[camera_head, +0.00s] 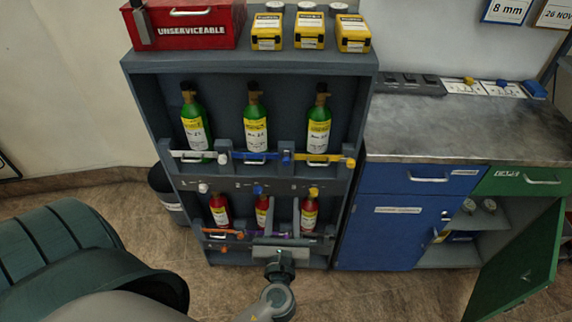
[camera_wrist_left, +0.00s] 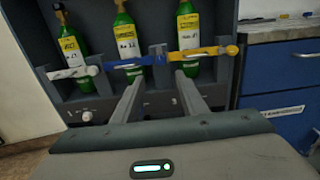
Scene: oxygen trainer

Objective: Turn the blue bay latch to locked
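The blue bay latch (camera_head: 262,156) is a bar across the front of the middle upper bay of the grey rack. A green cylinder (camera_head: 256,122) with a yellow and white label stands behind it. The bar lies roughly level. My left gripper (camera_head: 283,218) is open and empty, with its two fingers apart. It is in front of the rack's lower row, below the blue latch in the head view. In the left wrist view its fingers (camera_wrist_left: 158,86) point at the latch row, and I see no contact with the blue latch. My right gripper is not in view.
A white latch (camera_head: 192,155) and a yellow latch (camera_head: 325,161) flank the blue one. Red cylinders (camera_head: 219,211) stand in the lower row, partly behind my gripper. A blue cabinet (camera_head: 385,235) and an open green door (camera_head: 520,265) are at the right.

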